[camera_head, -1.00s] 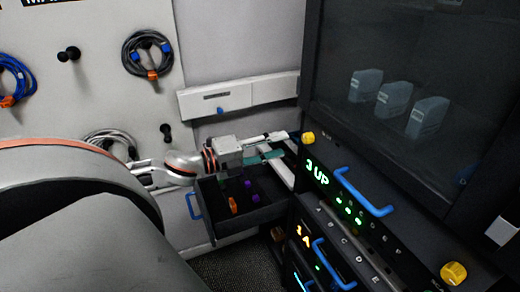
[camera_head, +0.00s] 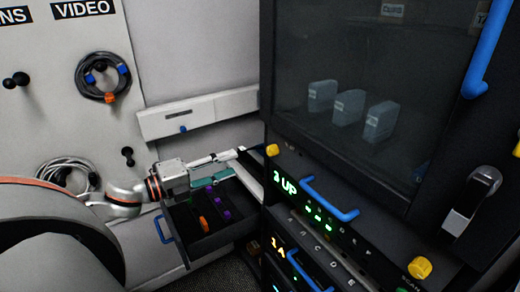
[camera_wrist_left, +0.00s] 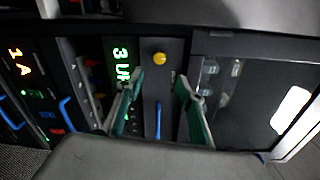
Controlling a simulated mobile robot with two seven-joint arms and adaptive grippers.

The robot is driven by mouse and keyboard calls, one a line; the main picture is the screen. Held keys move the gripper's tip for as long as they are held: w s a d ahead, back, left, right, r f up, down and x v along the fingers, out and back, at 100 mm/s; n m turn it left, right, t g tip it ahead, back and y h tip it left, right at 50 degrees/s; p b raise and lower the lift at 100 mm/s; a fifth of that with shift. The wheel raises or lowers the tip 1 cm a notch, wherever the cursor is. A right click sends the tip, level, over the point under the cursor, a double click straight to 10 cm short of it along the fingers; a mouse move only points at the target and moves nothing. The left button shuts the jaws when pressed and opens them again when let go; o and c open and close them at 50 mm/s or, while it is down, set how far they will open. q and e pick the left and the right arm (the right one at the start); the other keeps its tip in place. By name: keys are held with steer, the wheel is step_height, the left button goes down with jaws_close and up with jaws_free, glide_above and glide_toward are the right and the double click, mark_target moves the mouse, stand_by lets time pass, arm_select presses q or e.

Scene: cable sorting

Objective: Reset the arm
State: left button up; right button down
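My left arm comes in from the left in the head view. Its gripper (camera_head: 230,165) is above the open drawer, with its fingers pointing right toward the black cabinet. The fingers, with green pads, are spread apart with nothing between them. In the left wrist view, the open gripper (camera_wrist_left: 160,80) faces the cabinet front near a yellow knob (camera_wrist_left: 160,58), which also shows in the head view (camera_head: 272,150). My right gripper is not in view.
The open drawer (camera_head: 162,230) holds small orange and purple items under the left arm. The black cabinet (camera_head: 300,165) has blue handles (camera_head: 330,200) and lit green text. Coiled cables (camera_head: 104,95) hang on the wall panel at the left.

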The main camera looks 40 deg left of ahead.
arm_select(q)
steer(key=s+a+f+n+g+y, duration=0.1)
steer(key=s+f+n+y, duration=0.2)
steer(key=f+n, duration=0.55)
steer(key=s+a+f+n+g+y, duration=0.1)
steer(key=s+f+n+y, duration=0.25)
steer(key=f, duration=1.05)
steer(key=s+d+f+n+g+h, duration=0.1)
steer(key=s+d+f+n+g, duration=0.1)
steer(key=d+f, duration=0.6)
steer(key=s+d+f+n+g+h, duration=0.1)
steer(key=s+d+f+n+g, duration=0.1)
steer(key=s+d+f+n, duration=0.3)
steer(key=d+f+n, duration=0.1)
steer(key=d+f, duration=0.3)
steer(key=d, duration=0.4)
steer(key=shift+s+d+n, duration=0.25)
steer(key=shift+d+n, duration=0.05)
steer(key=shift+d, duration=0.1)
steer(key=shift+f, duration=0.1)
